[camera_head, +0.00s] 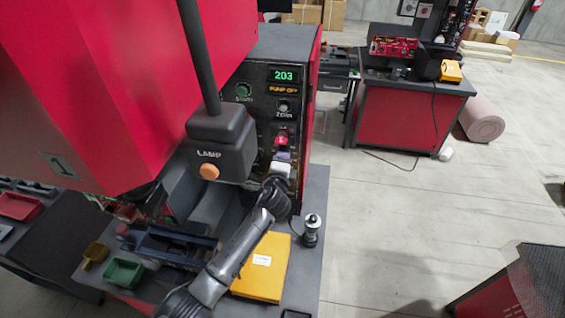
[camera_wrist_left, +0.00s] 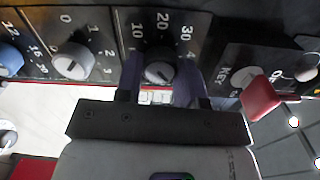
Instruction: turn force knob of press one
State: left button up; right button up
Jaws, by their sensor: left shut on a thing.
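Press one, a big red machine marked 1 (camera_head: 60,165), fills the upper left of the head view; its black control panel (camera_head: 262,110) faces right of it. My left gripper (camera_head: 282,158) is at the lower part of the panel. In the left wrist view its dark purple fingers (camera_wrist_left: 161,84) stand on both sides of this knob, shut on it. In the head view the gripper hides the knob. My right gripper is not in view.
Close beside are a grey knob marked 0 to 3 (camera_wrist_left: 73,63), a blue knob (camera_wrist_left: 9,59) and a red key switch (camera_wrist_left: 262,97). The display (camera_head: 284,75) reads 203 above PUMP OFF. A lamp box (camera_head: 220,140) hangs left of the gripper; a yellow box (camera_head: 264,268) lies below.

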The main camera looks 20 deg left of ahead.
pick_arm(q)
jog(key=shift+n+h+b, duration=0.3)
jog(key=shift+n+b, duration=0.75)
jog(key=shift+n, duration=3.85)
jog(key=o, duration=0.9)
